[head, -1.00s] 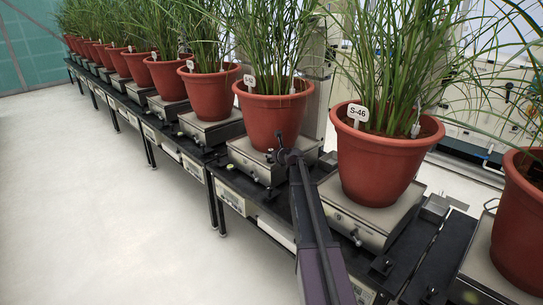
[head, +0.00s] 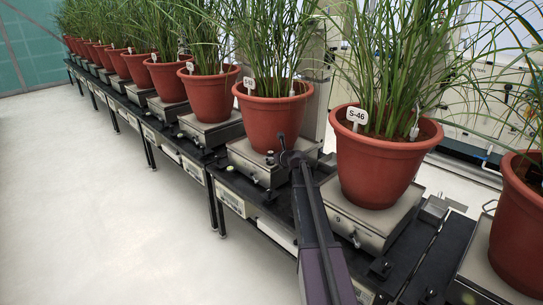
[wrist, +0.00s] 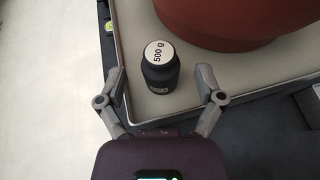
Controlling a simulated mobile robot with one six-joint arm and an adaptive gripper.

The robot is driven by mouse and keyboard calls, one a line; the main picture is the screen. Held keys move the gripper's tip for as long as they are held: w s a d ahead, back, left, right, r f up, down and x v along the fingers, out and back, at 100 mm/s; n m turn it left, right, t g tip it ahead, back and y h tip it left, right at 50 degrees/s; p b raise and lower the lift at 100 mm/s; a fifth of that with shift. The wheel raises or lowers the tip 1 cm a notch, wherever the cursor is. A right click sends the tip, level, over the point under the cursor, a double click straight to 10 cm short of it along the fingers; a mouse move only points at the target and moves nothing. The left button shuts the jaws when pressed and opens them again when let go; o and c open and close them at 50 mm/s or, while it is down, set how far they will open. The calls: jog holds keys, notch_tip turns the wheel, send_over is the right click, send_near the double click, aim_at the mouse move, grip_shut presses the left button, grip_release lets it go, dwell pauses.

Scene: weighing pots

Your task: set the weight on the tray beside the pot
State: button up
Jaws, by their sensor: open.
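The weight (wrist: 159,70) is a dark cylinder with a narrower neck and a white top marked "500 g". In the wrist view it stands upright on the pale metal tray (wrist: 245,96), near its corner and beside the red-brown pot (wrist: 222,20). My gripper (wrist: 162,84) is open, with one finger on each side of the weight and a visible gap to both. In the head view my gripper (head: 284,150) is at the front of the scale tray (head: 240,150) under the middle pot (head: 273,120). The weight cannot be made out there.
A pot tagged S-46 (head: 375,155) stands on its own scale just right of my arm. Another pot (head: 518,230) is at the right edge. Several more potted scales run back to the left along the black bench. The floor (head: 90,200) at left is clear.

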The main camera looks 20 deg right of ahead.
jog(key=p+v, duration=0.3)
jog(key=v, duration=0.6)
jog(key=shift+s, duration=0.35)
jog(key=shift+r, duration=0.1)
jog(key=s+a+f+n+g+y, duration=0.1)
jog(key=s+a+f+n+g, duration=0.25)
jog(key=s+a+n, duration=0.45)
jog(key=s+a+f+n+g+y, duration=0.1)
jog(key=s+a+f+n+g, duration=0.25)
jog(key=a+n, duration=0.75)
jog(key=s+a+f+n+g+h, duration=0.1)
jog(key=s+a+f+n+g, duration=0.1)
jog(key=s+n, duration=0.6)
jog(key=s+a+f+n+g+h, duration=0.2)
jog(key=s+a+n+g, duration=0.2)
jog(key=s+a+n, duration=0.3)
jog(key=s, duration=0.3)
jog(key=shift+s+f+n+h, duration=0.2)
jog(key=shift+s+n+h, duration=0.1)
jog(key=shift+s+n, duration=0.1)
jog(key=shift+a, duration=0.1)
